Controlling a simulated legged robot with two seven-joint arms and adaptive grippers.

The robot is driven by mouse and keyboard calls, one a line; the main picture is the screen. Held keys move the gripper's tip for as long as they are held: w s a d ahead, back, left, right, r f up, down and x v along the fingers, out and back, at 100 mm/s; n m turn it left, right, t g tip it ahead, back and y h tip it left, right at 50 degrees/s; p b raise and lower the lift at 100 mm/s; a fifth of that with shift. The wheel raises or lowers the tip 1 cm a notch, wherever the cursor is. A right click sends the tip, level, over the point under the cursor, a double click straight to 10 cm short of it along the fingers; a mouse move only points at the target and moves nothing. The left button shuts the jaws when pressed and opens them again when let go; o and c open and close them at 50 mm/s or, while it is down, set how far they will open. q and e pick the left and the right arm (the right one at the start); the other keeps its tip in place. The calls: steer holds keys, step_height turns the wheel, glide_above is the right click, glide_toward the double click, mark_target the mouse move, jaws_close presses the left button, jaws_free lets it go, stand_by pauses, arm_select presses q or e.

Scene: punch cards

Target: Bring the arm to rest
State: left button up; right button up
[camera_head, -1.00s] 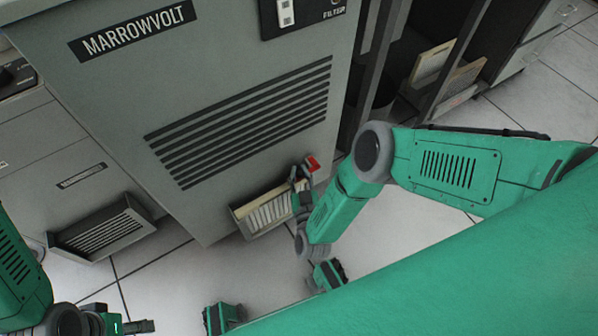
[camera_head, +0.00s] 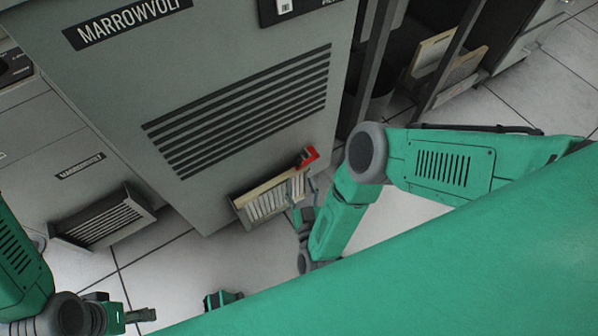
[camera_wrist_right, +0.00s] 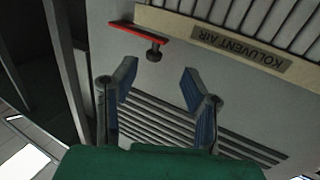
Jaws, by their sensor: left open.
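My right gripper (camera_wrist_right: 158,70) is open and empty in the right wrist view, its two blue-padded fingers apart. In the head view my right gripper (camera_head: 301,205) is in front of the louvered box on the grey cabinet, below a red handle (camera_head: 311,155). The red handle, with a dark knob, also shows in the right wrist view (camera_wrist_right: 138,32), beyond the fingertips and apart from them. My left gripper (camera_head: 141,315) is open at the lower left of the head view, with nothing seen in it.
The grey MARROWVOLT cabinet (camera_head: 220,60) has a louvered box (camera_head: 240,203) low on its front. A second louvered box (camera_head: 85,240) juts out at the left. A bin with beige boards (camera_head: 432,52) stands at the upper right. The tiled floor (camera_head: 180,272) is otherwise clear.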

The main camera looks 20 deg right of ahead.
steer(key=shift+s+a, duration=0.15)
steer(key=shift+s, duration=0.2)
stand_by(0.3)
